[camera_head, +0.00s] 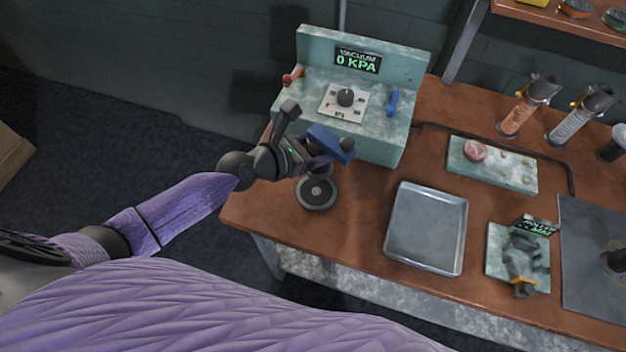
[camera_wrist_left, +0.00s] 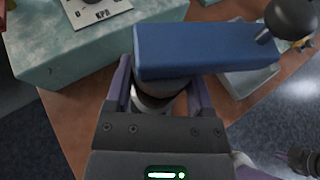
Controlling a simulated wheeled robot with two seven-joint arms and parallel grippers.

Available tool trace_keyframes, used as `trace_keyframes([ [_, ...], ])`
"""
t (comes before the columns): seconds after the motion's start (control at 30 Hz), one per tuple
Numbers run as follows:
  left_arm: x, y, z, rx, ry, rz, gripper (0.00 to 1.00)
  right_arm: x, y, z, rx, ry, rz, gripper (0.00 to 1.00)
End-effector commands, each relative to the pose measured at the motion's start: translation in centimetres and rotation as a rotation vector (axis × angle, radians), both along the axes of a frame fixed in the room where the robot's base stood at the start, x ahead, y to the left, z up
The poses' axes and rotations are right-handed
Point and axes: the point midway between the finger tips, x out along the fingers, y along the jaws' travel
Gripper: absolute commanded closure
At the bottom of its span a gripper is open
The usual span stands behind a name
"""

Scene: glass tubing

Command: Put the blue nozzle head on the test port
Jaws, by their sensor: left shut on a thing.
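My left gripper (camera_head: 312,160) is shut on the blue nozzle head (camera_head: 328,141), a blue block with a dark ball at one end. In the left wrist view the blue block (camera_wrist_left: 200,48) lies across the fingers (camera_wrist_left: 160,90), and a grey round part shows between them below it. A round dark fitting with a grey centre (camera_head: 316,193), seemingly the test port, stands near the table's left end. The nozzle head is above and slightly behind it in the head view. The gripper partly hides the space between, so I cannot tell whether they touch.
The green vacuum box (camera_head: 377,138), reading 0 KPA, stands close behind the nozzle head. A metal tray (camera_head: 427,228) lies to the right on the brown table (camera_head: 270,215). A dark jointed part, perhaps my right gripper (camera_wrist_left: 300,160), shows at the wrist view's lower right.

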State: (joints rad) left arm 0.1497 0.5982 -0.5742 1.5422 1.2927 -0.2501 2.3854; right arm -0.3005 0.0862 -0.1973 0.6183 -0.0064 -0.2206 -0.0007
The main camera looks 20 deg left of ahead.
Motion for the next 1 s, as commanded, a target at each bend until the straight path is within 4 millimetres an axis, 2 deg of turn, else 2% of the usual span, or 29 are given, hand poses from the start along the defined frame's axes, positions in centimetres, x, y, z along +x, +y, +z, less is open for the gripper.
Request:
trace_keyframes([
  [0.07, 0.0, 0.3, -1.1, 0.000, -0.003, 0.010, 1.00, -0.1, 0.2, -0.8, 0.003, 0.002, -0.001, 1.00],
  [0.3, 0.0, 0.3, -7.5, -0.001, -0.003, 0.010, 1.00, -0.5, 0.2, -6.7, 0.001, 0.014, 0.007, 1.00],
  [0.5, 0.0, 0.3, -10.8, -0.002, -0.005, 0.010, 1.00, -0.9, -0.4, -9.8, -0.009, 0.023, 0.010, 1.00],
  [0.7, 0.0, 0.2, -10.1, -0.003, -0.006, 0.010, 1.00, -0.8, -0.9, -9.2, -0.016, 0.021, 0.013, 1.00],
  [0.9, 0.0, 0.2, -10.8, -0.005, -0.005, 0.011, 1.00, -0.8, -0.8, -9.8, -0.015, 0.022, 0.013, 1.00],
  [0.93, 0.0, 0.2, -10.7, -0.003, -0.005, 0.011, 0.25, -0.8, -0.7, -9.7, -0.014, 0.022, 0.013, 1.00],
  [1.0, 0.0, 0.2, -10.6, -0.003, -0.005, 0.011, 0.10, -0.8, -0.6, -9.6, -0.013, 0.021, 0.012, 1.00],
])
